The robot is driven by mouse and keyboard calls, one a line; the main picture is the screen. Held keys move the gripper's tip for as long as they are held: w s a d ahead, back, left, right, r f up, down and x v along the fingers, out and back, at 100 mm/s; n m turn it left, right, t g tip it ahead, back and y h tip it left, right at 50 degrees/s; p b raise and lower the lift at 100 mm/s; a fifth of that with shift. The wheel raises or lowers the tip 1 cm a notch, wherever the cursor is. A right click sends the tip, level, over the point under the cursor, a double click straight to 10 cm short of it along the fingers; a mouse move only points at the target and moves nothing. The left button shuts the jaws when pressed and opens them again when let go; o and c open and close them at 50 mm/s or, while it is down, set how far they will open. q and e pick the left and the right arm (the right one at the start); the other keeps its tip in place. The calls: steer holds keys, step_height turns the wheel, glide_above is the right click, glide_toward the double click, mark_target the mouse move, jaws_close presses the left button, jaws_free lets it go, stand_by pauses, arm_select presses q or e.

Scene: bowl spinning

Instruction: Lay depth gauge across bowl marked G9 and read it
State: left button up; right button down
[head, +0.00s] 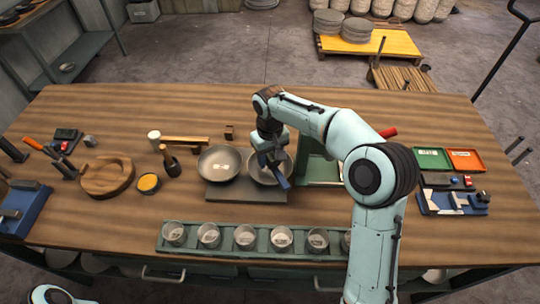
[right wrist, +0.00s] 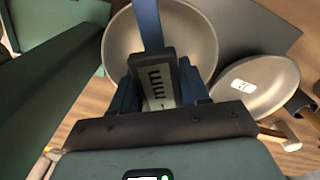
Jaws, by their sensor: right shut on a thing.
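My right gripper (head: 272,155) is over the right-hand metal bowl (head: 256,165), shut on the depth gauge (head: 281,181). The gauge has a blue bar and a dark body with a pale "mm" face (right wrist: 158,86). In the right wrist view its blue bar reaches over the bowl (right wrist: 203,45); I cannot tell whether it touches the rim. A second metal bowl (head: 219,163) stands to the left, with a white label that shows in the right wrist view (right wrist: 243,87) but is too small to read. No G9 mark is legible. My left gripper is out of view.
Both bowls stand on a grey plate (head: 245,196). A green rack (head: 208,246) of several small cups lies in front. Green (head: 431,159) and orange (head: 466,160) trays lie right.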

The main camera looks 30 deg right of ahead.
steer(key=shift+f, duration=0.25)
stand_by(0.5)
steer(key=shift+c, duration=2.4)
jaws_free()
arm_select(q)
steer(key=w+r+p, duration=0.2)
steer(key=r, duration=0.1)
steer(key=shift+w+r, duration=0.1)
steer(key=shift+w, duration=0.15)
arm_select(e)
step_height(320, 180, up, 14)
steer(key=shift+f, duration=0.25)
steer(key=shift+f, duration=0.1)
